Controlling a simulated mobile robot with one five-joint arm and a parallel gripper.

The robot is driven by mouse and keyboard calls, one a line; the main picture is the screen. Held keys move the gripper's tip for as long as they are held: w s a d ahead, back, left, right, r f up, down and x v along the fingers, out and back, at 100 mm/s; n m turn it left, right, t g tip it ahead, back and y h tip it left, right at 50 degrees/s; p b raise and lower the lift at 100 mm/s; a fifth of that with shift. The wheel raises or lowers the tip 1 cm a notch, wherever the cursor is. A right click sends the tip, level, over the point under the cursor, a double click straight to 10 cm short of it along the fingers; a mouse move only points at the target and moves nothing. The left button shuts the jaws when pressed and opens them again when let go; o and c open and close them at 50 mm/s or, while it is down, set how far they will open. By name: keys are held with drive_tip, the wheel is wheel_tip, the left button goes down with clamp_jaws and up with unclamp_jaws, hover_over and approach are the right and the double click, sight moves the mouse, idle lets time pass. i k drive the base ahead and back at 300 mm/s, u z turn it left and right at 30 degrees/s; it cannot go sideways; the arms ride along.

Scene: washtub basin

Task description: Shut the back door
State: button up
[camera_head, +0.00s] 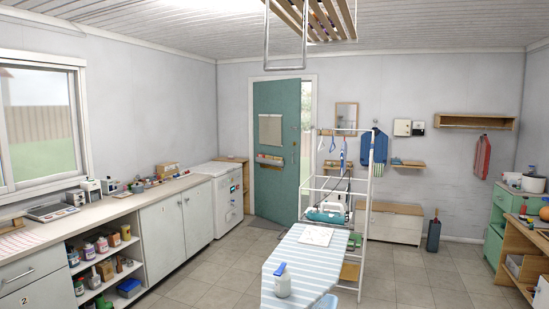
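The back door (275,170) is a teal panel in a white frame (251,130) on the far wall. It stands ajar. A strip of outdoor greenery (307,112) shows between its right edge and the frame. A paper sheet (270,130) and a small shelf with items (269,161) are on its face. The lower right part of the doorway is partly hidden by a white drying rack (335,187). My gripper is not in view.
A striped ironing board (300,262) with a spray bottle (283,281) stands in the foreground. A white chest appliance (225,190) and a long counter (110,208) line the left. Tiled floor (215,267) is clear between counter and board, leading toward the door.

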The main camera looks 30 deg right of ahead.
sight(277, 192)
drive_tip(key=z, duration=0.25)
drive_tip(key=i, duration=5.5)
drive_tip(key=z, duration=1.65)
drive_tip(key=i, duration=4.05)
